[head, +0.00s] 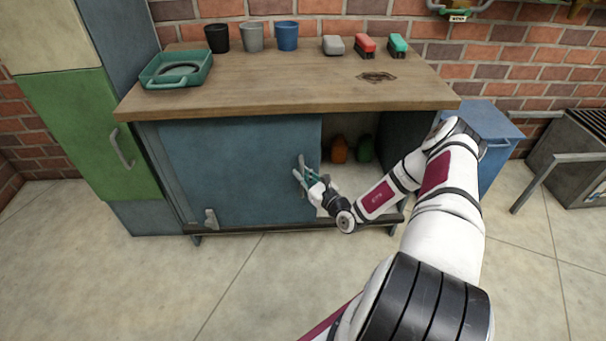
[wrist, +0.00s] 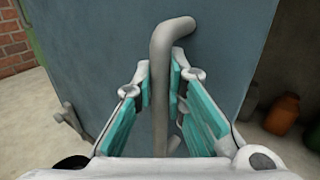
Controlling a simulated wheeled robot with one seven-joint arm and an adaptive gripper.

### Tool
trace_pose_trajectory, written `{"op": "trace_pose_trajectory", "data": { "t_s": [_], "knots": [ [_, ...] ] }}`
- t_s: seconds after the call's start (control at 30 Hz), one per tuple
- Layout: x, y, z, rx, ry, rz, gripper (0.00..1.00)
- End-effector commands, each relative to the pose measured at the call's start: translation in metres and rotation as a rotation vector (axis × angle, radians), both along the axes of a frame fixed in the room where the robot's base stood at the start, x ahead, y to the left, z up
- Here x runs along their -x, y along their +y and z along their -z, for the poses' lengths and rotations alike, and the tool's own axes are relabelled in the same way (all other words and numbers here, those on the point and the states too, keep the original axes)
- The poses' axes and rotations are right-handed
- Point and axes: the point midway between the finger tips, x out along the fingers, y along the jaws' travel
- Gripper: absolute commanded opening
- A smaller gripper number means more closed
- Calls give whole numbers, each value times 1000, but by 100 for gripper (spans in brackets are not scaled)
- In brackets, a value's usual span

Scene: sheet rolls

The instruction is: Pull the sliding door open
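The blue-grey sliding door (head: 235,170) covers the left and middle of a wooden-topped cabinet. The right part of the cabinet front is open. A grey bar handle (wrist: 161,110) stands upright near the door's right edge. My gripper (head: 303,176) is at this handle, in front of the door. In the wrist view my gripper's teal-padded fingers (wrist: 161,85) close in on both sides of the bar, with hardly any gap seen. The handle's lower end is partly hidden by the gripper.
Inside the opening stand an orange object (head: 339,150) and a green object (head: 364,148). A small grey fitting (head: 210,219) sits at the door's lower left. A green cabinet (head: 90,135) stands at the left and a blue bin (head: 490,150) at the right. The floor in front is clear.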

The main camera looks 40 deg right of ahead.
Motion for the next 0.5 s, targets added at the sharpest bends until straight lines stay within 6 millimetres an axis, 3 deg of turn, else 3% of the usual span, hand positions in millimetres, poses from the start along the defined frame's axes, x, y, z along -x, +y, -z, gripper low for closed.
{"op": "trace_pose_trajectory", "data": {
  "t_s": [0.03,0.1,0.5],
  "knots": [
    [0,1,1,-1,1,-2,23],
    [0,1,1,-1,1,-2,33],
    [7,-1,1,0,1,0,33]
  ]
}}
